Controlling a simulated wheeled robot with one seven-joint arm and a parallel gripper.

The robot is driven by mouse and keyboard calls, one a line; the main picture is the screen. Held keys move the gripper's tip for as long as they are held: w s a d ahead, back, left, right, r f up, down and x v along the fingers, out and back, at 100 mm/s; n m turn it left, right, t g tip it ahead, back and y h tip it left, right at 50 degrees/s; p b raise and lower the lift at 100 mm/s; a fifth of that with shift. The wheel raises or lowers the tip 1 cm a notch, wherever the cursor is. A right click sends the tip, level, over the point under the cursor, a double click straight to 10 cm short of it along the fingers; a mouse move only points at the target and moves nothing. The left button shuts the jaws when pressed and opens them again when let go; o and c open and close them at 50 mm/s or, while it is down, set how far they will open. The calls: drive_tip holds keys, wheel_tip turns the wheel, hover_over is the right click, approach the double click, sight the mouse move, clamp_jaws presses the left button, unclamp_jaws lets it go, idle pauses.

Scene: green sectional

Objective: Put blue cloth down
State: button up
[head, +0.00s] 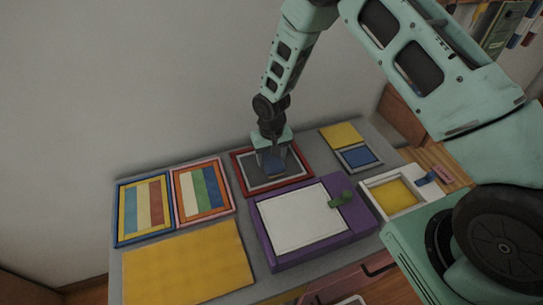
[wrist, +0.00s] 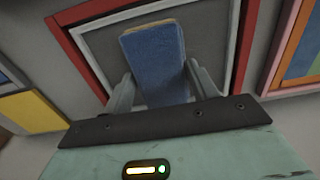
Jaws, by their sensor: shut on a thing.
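My gripper (head: 273,168) is over a grey panel with a red frame (head: 237,165) near the back middle of the table. It is shut on the blue cloth (wrist: 153,58), a folded blue block shape with a tan edge. In the wrist view the cloth sits between the two fingers of my gripper (wrist: 160,82), with the red-framed panel (wrist: 225,40) behind it. In the head view only a small part of the cloth shows below the fingers. I cannot tell whether it touches the panel.
A purple-framed white board (head: 300,218) with a green piece (head: 341,200) lies in front. Striped framed panels (head: 145,208) and a yellow mat (head: 188,265) are at left. A grey frame with a blue square (head: 358,157) and a white tray with yellow inside (head: 393,195) are at right.

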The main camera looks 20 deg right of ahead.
drive_tip(key=o, duration=1)
drive_tip(key=shift+o, duration=0.2)
